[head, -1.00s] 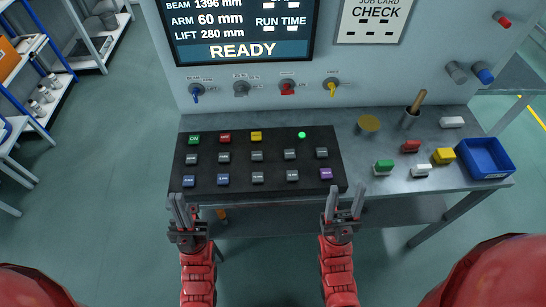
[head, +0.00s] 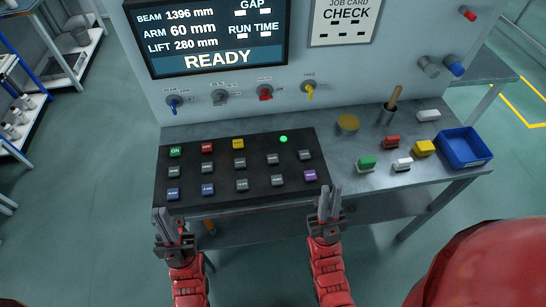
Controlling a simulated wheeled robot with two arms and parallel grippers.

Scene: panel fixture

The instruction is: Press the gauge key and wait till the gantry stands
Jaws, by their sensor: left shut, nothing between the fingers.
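A black key panel (head: 225,191) lies on the bench with rows of coloured keys. They include a green ON key (head: 175,152), a red key (head: 207,147), a yellow key (head: 238,144), a purple key (head: 310,175) and several grey and blue ones. The small legends are too blurred to pick out the gauge key. A green lamp (head: 283,139) is lit. The screen (head: 205,35) reads READY, with GAP and RUN TIME showing dashes. My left gripper (head: 163,213) is shut and empty before the panel's front left corner. My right gripper (head: 329,195) is before its front right corner, its fingers close together.
Several knobs (head: 265,92) sit on the wall below the screen. On the bench right of the panel are a brass disc (head: 348,122), a cup with a wooden handle (head: 387,116), several coloured blocks (head: 366,163) and a blue bin (head: 464,147).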

